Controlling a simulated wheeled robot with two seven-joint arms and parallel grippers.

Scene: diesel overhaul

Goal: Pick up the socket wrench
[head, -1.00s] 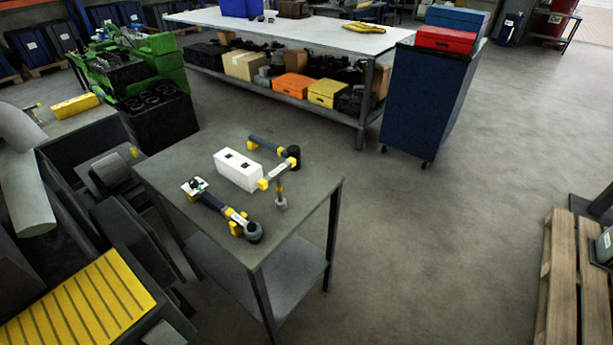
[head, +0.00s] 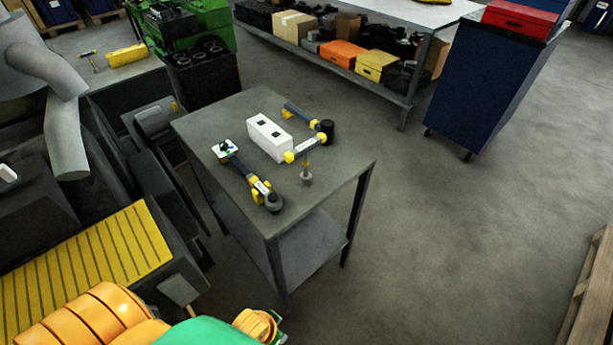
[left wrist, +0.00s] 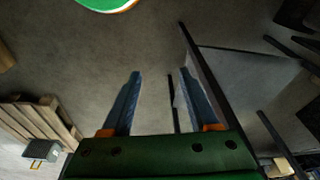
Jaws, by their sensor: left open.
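Several tools lie on a small grey table (head: 330,185) in the head view. One long dark tool with yellow parts and a round dark end (head: 262,190) lies near the front edge; it may be the socket wrench, but I cannot tell for sure. A mallet-like tool with a black head (head: 327,130) lies behind it, and a short upright-looking tool (head: 306,172) is beside it. My left gripper (left wrist: 160,90) is open and empty in the left wrist view, beside the table's legs. Its fingers do not show in the head view. My right gripper is not in view.
A white block (head: 268,138) sits mid-table. A yellow slatted surface (head: 85,270) and grey machinery are at left. A blue cabinet (head: 485,90) and a shelved bench (head: 400,100) stand behind. A wooden pallet (head: 590,285) is at right. Floor right of the table is clear.

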